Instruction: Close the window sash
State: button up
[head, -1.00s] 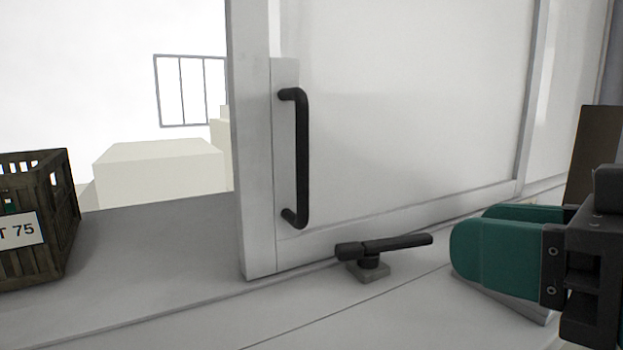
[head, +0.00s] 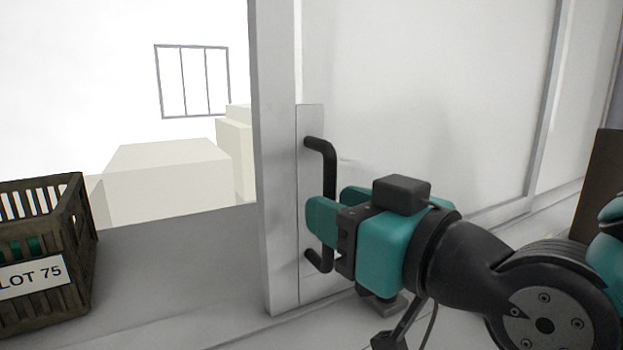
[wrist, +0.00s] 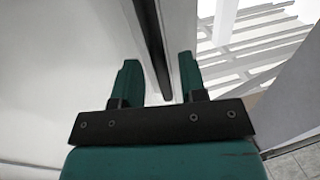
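The window sash is a white framed panel; its upright edge (head: 275,150) stands at mid picture, with an open gap to its left. Its black bar handle (head: 322,148) is upright on that edge, and the bar's middle is hidden by my gripper (head: 336,206). In the wrist view, the handle bar (wrist: 152,45) runs between the two green fingers of my gripper (wrist: 160,78). Space shows on both sides of the bar, so the fingers are open around it and not closed on it.
A slatted crate (head: 78,245) labelled LOT 75 stands on the grey sill (head: 170,265) at left. The sill between crate and sash is clear. A grey latch base (head: 392,306) shows partly below my gripper. A brown board (head: 598,190) stands at far right.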

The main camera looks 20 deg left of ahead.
jog(key=shift+x, duration=0.85)
jog(key=shift+c, duration=0.5)
grip_shut()
